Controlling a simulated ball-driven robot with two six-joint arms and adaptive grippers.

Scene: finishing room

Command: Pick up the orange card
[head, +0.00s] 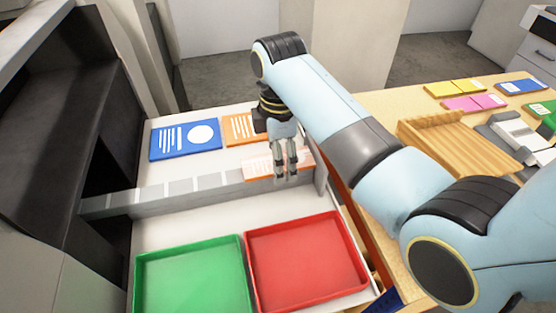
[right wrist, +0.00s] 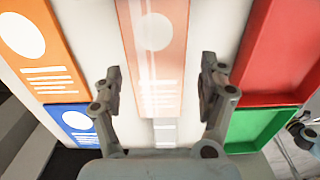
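A bright orange card (head: 238,129) with white markings lies flat on the white surface beside a blue card (head: 185,141). A paler, washed-out orange card (head: 262,168) lies nearer the grey ledge, partly hidden by my right gripper (head: 285,173). In the right wrist view the pale orange card (right wrist: 158,70) runs between the two spread fingers of my right gripper (right wrist: 160,85). The bright orange card (right wrist: 32,55) and the blue card (right wrist: 72,119) are to the left there. The right gripper is open and empty; its height above the pale card is unclear. My left gripper is not in view.
A grey ledge (head: 160,195) separates the cards from a green tray (head: 190,275) and a red tray (head: 305,262), both empty. A dark cabinet stands at left. On the wooden table at right are a wooden rack (head: 455,145) and several coloured cards (head: 472,103).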

